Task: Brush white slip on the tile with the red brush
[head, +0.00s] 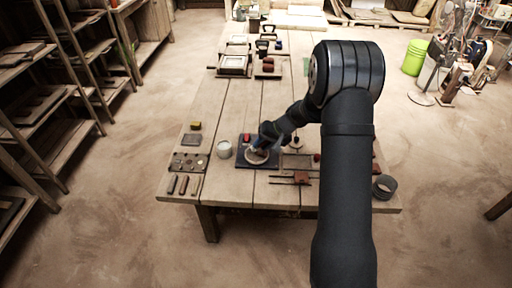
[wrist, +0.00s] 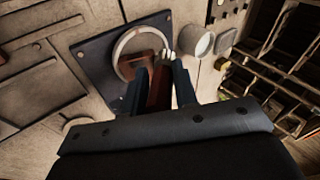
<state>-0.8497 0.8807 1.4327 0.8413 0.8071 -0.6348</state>
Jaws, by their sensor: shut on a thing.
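My gripper (wrist: 160,85) is shut on the red brush (wrist: 158,92), whose handle shows between the two dark fingers in the wrist view. A small whitish part at the fingers' far end looks like its bristles. The tile (wrist: 140,63) is reddish brown and sits within a pale ring (wrist: 118,58) on a dark board (wrist: 96,62). The fingers and brush hide part of the tile; I cannot tell whether the bristles touch it. A pale round pot (wrist: 201,45), probably the slip, stands beside the board. In the head view my gripper (head: 262,142) is over the dark board (head: 243,162).
The wooden table (head: 225,115) holds a board of small dark pieces (head: 188,163) at the left, a dark ring (head: 384,187) at the front right and a framed tray (head: 234,65) farther back. Shelves (head: 50,100) stand to the left. Bare planks lie behind the board.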

